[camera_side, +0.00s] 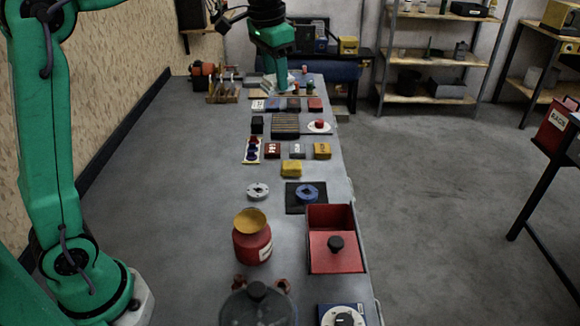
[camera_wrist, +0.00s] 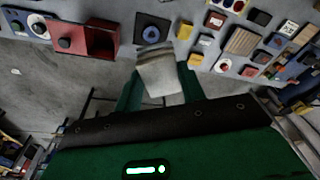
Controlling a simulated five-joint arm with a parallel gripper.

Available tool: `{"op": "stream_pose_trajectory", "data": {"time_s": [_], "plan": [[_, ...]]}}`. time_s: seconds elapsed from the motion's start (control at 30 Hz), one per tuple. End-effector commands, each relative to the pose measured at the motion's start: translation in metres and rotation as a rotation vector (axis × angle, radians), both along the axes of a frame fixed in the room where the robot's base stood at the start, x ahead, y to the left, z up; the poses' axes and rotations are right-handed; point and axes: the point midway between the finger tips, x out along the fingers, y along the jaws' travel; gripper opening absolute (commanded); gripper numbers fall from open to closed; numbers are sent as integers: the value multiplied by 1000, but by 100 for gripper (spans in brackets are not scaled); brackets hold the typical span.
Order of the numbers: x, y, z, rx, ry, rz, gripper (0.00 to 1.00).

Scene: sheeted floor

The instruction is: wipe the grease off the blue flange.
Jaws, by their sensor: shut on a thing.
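The blue flange (camera_side: 307,193) lies flat on a black square mat (camera_side: 291,208) near the middle of the long grey bench. The flange also shows at the top of the wrist view (camera_wrist: 152,33), just beyond what I hold. I cannot make out grease on it at this size. My gripper (camera_wrist: 160,82) is shut on a pale grey cloth (camera_wrist: 160,73), which hangs between its green fingers. The cloth is apart from the flange. In the side view my gripper (camera_side: 281,82) shows at the far part of the bench; the cloth cannot be made out there.
A grey flange (camera_side: 258,190) lies left of the mat. A red box (camera_side: 335,252) stands just in front of it, and a red pot (camera_side: 253,245) with a yellow top stands front left. A yellow block (camera_side: 291,168) is behind. Several small items crowd the far bench.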

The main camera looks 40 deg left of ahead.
Motion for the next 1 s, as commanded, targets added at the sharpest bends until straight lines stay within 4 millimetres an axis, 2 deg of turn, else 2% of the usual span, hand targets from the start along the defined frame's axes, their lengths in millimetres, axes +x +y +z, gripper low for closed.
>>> {"op": "stream_pose_trajectory", "data": {"time_s": [0.47,0.63,0.77,0.87,1.0], "plan": [[0,0,-1,0,0,-1,21],[5,-1,-10,0,3,-2,21],[15,-3,-28,0,5,-2,21],[26,-5,-49,-1,7,-2,21],[43,-9,-88,-2,8,-2,21]]}}
